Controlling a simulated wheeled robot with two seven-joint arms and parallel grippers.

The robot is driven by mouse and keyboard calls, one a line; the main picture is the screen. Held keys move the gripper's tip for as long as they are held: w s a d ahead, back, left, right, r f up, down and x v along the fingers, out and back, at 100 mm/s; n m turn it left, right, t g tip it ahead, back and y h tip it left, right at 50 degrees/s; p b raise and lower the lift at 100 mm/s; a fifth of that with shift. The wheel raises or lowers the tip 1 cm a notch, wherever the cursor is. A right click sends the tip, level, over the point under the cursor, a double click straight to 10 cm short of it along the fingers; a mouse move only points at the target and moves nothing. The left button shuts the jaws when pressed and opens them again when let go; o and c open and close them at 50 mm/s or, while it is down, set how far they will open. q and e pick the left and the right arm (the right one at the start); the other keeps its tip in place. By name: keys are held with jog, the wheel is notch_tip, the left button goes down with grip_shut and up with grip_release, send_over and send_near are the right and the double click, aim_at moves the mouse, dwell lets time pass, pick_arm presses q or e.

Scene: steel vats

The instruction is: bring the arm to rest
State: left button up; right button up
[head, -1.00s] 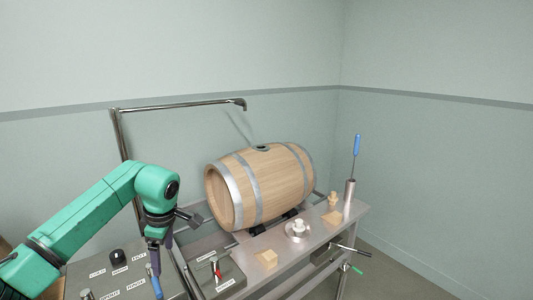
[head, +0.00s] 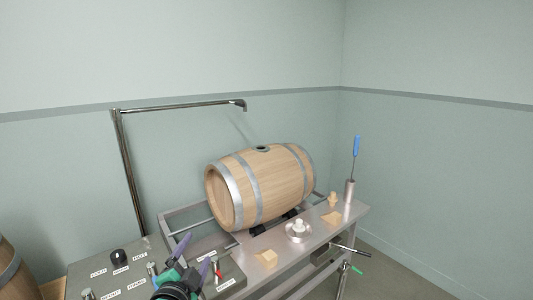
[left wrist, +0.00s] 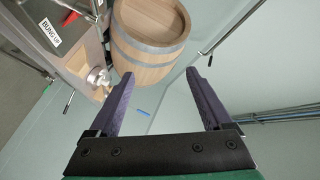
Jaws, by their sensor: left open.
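My left gripper (head: 196,254) is low in the head view, over the control panel and in front of the barrel. Its purple-grey fingers point away from me. In the left wrist view the two fingers (left wrist: 159,78) stand wide apart with nothing between them. The green and black arm end behind them is cut by the bottom edge of the head view. My right gripper is in neither view.
A wooden barrel (head: 289,181) with steel hoops lies on a steel stand (head: 318,236). Several small pieces and a blue-handled tool (head: 357,146) stand along its shelf. The panel (head: 135,262) carries knobs and labels. A bent pipe (head: 180,104) rises behind.

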pick_arm(q)
jog(key=s+a+f+n+g, duration=0.3)
jog(key=s+f+n+g, duration=0.25)
jog(key=s+f, duration=0.5)
jog(key=s+a+f+n+g, duration=0.35)
jog(key=s+f+g, duration=0.35)
jog(key=s+f, duration=0.4)
jog(key=s+f+g, duration=0.1)
jog(key=s+f, duration=0.1)
jog(key=f, duration=0.9)
jog(key=s+f+g, duration=0.1)
jog(key=s+f, duration=0.2)
jog(key=f, duration=0.9)
jog(key=s+a+f, duration=0.2)
jog(key=s+f, duration=1.1)
jog(key=s, duration=0.2)
jog(key=shift+s+f+g, duration=0.25)
jog(key=shift+s+g, duration=0.1)
